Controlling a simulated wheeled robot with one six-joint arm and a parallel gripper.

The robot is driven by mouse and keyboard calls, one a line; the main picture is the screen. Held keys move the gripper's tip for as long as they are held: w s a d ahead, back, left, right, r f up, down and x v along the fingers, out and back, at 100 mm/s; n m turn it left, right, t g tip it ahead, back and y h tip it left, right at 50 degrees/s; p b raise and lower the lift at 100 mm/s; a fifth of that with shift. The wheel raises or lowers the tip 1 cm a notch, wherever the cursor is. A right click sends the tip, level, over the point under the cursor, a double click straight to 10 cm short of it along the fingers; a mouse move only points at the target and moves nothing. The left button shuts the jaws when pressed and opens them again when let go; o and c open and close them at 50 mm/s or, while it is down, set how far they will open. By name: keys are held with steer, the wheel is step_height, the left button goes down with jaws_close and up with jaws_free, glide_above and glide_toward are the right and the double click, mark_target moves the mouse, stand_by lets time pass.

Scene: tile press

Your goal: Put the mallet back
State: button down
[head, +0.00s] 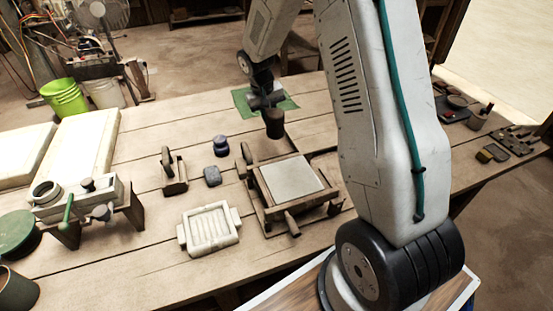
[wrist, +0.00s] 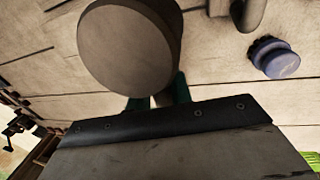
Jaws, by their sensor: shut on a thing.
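The mallet shows in the head view as a dark, round head (head: 274,124) hanging below my gripper (head: 265,101), above the table behind the tile press (head: 293,179). In the wrist view its broad, round grey head (wrist: 130,47) fills the upper left. My gripper (wrist: 160,98), with green fingertips, is shut on the mallet's short visible handle part just below that head. The rest of the handle is hidden. A green cloth (head: 288,104) lies on the table behind my gripper in the head view.
A blue knobbed piece (head: 220,146) and a dark block (head: 212,176) stand left of the press; the blue piece also shows in the wrist view (wrist: 275,58). A wooden stand (head: 174,178) and a pale ribbed tray (head: 210,229) are nearby. The table's left back is mostly clear.

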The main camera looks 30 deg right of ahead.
steer(key=f, duration=0.4)
steer(key=d+f, duration=0.1)
steer(key=f, duration=0.1)
steer(key=shift+s, duration=0.3)
steer(key=shift+f, duration=2.35)
steer(key=c, duration=1.3)
jaws_free()
steer(key=shift+f, duration=0.15)
steer(key=shift+o, duration=0.2)
